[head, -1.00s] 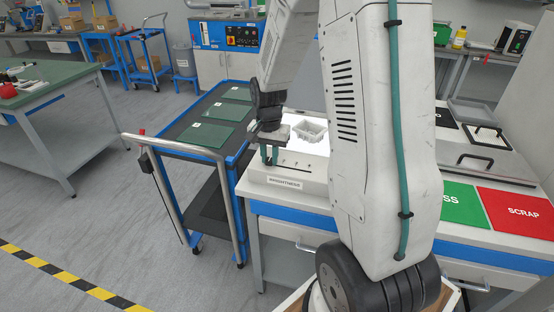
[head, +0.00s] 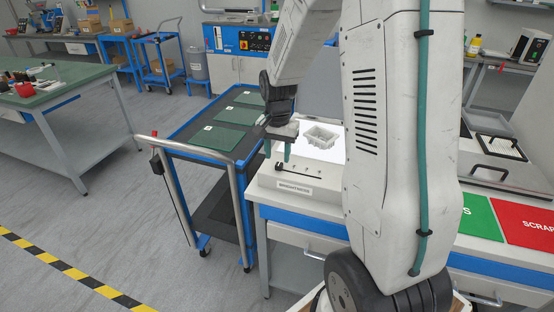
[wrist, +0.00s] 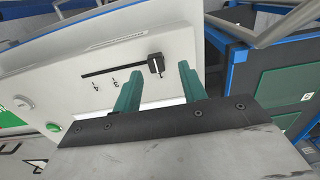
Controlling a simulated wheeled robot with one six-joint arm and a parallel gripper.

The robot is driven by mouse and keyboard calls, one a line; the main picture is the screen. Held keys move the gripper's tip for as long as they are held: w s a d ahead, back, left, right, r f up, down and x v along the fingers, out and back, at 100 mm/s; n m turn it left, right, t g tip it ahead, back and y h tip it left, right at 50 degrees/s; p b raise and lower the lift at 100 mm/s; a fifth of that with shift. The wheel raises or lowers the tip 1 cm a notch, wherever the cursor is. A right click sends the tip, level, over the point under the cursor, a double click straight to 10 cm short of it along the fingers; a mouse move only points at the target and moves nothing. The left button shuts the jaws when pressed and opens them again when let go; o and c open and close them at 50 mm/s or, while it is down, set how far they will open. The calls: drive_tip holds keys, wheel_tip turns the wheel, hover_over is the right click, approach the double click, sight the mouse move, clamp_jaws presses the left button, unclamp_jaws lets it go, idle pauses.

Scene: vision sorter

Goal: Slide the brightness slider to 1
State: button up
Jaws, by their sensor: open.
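The brightness slider is a dark slot (wrist: 112,70) in the light box's pale front panel, with a black knob (wrist: 155,63) at its right end in the wrist view. Small printed marks (wrist: 114,80) run beside the slot; I cannot read them surely. In the head view the knob (head: 278,164) sits at the slot's left end, beside the BRIGHTNESS label (head: 294,187). My gripper (wrist: 160,85) is open, with two green fingers. In the wrist view the knob lies just beyond the gap between the fingertips, apparently untouched. In the head view my gripper (head: 277,155) hangs over the knob.
A round knob (wrist: 22,102) and a green button (wrist: 54,127) are farther along the front panel. A blue cart (head: 190,152) with green mats stands close on the left.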

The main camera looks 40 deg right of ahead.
sight(277, 164)
wheel_tip(277, 164, up, 5)
drive_tip(key=shift+a+f, duration=0.1)
idle(0.7)
drive_tip(key=s+a+r+n, duration=0.3)
drive_tip(key=s+a+r, duration=0.1)
drive_tip(key=s, duration=0.4)
drive_tip(key=s+a+r+n+t, duration=0.1)
drive_tip(key=s+a+r+n, duration=0.3)
drive_tip(key=s, duration=0.5)
drive_tip(key=s+a+r+n, duration=0.4)
drive_tip(key=s+a, duration=0.3)
drive_tip(key=s, duration=0.1)
drive_tip(key=shift+s+r, duration=0.15)
drive_tip(key=shift+r, duration=0.15)
drive_tip(key=shift+d, duration=0.1)
